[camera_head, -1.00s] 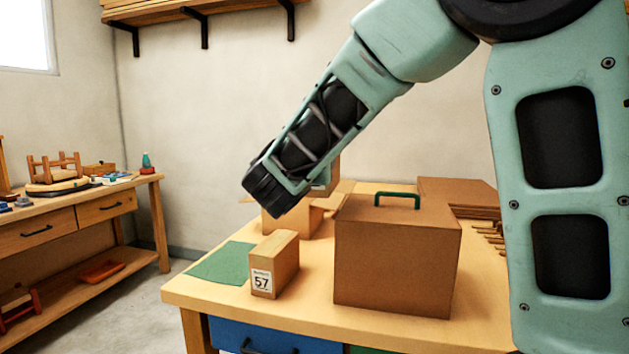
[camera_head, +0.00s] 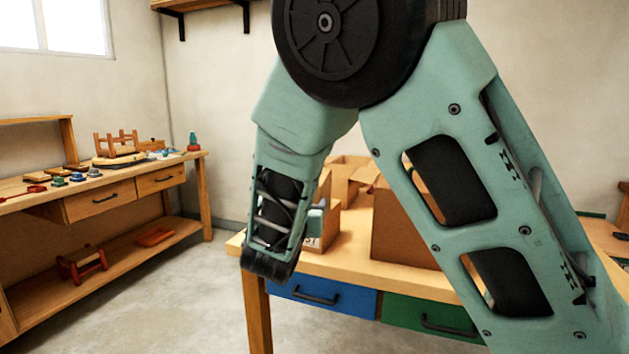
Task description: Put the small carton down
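The small carton (camera_head: 331,229) is a tan box with a white number label on its front. It stands upright near the left front of the wooden table (camera_head: 343,267), and its left part is hidden behind my arm. I cannot tell for sure whether its base rests on the table. My forearm hangs down in front of it, with the black wrist joint in front of the table's left edge. A small grey-green piece, which seems to be part of my gripper (camera_head: 316,216), shows against the carton. The fingers are hidden, so their grip cannot be told.
A large brown box (camera_head: 400,230) stands right of the carton, partly behind my arm. An open carton (camera_head: 350,175) is behind. The table has a blue drawer (camera_head: 322,297) and a green drawer (camera_head: 430,318). A workbench (camera_head: 100,205) stands left, with clear floor between.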

